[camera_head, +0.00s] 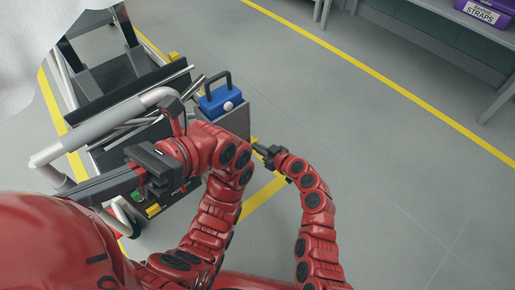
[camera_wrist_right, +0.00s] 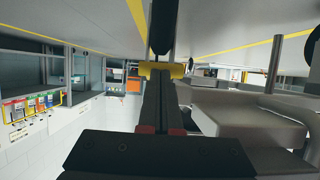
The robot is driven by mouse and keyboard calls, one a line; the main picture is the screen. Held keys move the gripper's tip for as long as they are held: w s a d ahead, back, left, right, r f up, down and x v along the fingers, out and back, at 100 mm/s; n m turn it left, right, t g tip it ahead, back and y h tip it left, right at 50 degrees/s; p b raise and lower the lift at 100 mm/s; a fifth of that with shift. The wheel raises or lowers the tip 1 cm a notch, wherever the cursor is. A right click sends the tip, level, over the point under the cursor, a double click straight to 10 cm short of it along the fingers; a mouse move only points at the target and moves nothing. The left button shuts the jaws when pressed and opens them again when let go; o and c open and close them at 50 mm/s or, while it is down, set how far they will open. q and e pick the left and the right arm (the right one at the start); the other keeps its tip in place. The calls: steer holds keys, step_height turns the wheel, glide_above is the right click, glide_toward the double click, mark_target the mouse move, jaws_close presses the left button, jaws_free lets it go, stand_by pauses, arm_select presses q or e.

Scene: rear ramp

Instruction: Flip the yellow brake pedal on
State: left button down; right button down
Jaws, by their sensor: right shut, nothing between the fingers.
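The yellow brake pedal (camera_wrist_right: 161,70) shows in the right wrist view as a short yellow bar directly beyond my fingertips. I cannot tell whether they touch it. In the head view, a small yellow patch (camera_head: 254,141) shows by the right fingertips; I cannot tell if it is the pedal or floor marking. My right gripper (camera_head: 260,149) is shut and empty beside the cart's grey box; its fingers also fill the middle of the right wrist view (camera_wrist_right: 160,90). My left gripper (camera_head: 95,189) is by the cart's handle at the left; its jaw state is unclear.
The cart has a thick grey handle (camera_head: 100,126) and black panels. A blue case (camera_head: 220,101) with a dark handle sits on its grey box (camera_head: 236,120). A purple straps bin (camera_head: 484,14) is on a shelf at top right. The floor right of the cart is clear.

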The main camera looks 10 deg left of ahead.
arm_select(q)
steer(key=shift+s+a+f+m+t+y+b, duration=0.25)
steer(key=shift+s+a+f+t, duration=0.2)
steer(key=shift+s+a+t, duration=0.4)
steer(key=shift+s+a+f+m+t+y+b, duration=0.15)
steer(key=shift+s+a+f+m+t, duration=0.25)
steer(key=shift+s+a+t, duration=0.45)
arm_select(e)
steer(key=shift+s+f, duration=0.1)
steer(key=shift+f, duration=0.35)
arm_select(q)
steer(key=shift+w+d, duration=0.3)
